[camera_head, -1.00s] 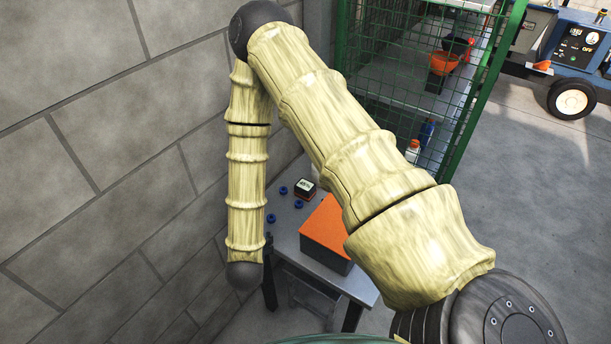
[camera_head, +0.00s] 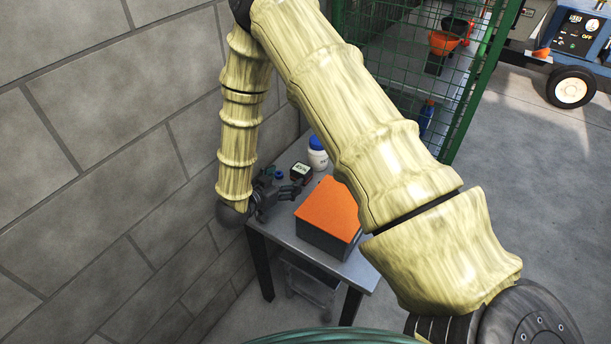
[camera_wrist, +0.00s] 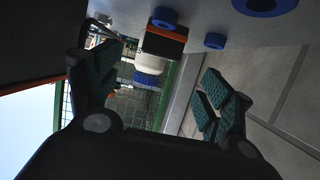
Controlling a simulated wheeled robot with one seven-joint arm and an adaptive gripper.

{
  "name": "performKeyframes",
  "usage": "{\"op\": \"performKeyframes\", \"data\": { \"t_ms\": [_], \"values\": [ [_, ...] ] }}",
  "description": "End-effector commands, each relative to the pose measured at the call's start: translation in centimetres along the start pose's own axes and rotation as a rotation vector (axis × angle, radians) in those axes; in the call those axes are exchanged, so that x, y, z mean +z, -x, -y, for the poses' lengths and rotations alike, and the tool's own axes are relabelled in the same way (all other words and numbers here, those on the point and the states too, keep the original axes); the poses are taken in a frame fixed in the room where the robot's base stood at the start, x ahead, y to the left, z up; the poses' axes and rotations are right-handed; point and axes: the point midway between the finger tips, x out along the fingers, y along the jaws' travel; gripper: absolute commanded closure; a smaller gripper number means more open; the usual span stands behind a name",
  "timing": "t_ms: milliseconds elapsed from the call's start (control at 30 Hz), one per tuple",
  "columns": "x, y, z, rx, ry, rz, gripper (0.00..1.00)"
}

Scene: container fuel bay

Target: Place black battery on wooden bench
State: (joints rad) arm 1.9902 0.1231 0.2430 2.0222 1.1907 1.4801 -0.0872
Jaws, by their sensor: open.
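The black battery (camera_head: 301,172) is a small dark block with a pale top, standing on a grey table (camera_head: 318,262) near its far end. In the wrist view the battery (camera_wrist: 164,42) shows an orange stripe and lies ahead, between the directions of the two fingers. My gripper (camera_head: 286,186) is open and low over the table, just left of the battery. In the wrist view its teal-padded fingers (camera_wrist: 163,72) are spread apart with nothing between them; I cannot tell the exact gap to the battery. No wooden bench is recognisable in either view.
An orange-topped box (camera_head: 328,210) stands right of my gripper. A white bottle with a blue cap (camera_head: 317,153) stands behind the battery. Blue rings (camera_wrist: 215,41) lie near the battery. A block wall (camera_head: 100,180) is close on the left; a green mesh cage (camera_head: 400,70) stands behind.

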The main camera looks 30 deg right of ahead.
Motion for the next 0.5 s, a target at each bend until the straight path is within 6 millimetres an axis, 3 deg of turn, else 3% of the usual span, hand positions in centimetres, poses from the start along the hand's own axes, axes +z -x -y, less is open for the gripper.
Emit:
{"op": "performKeyframes", "data": {
  "t_ms": [300,500],
  "values": [
    [-0.2,-4.0,-0.1,0.001,0.001,0.0,0.2],
    [-0.1,-5.3,0.0,0.0,0.002,0.001,0.2]
  ]
}}
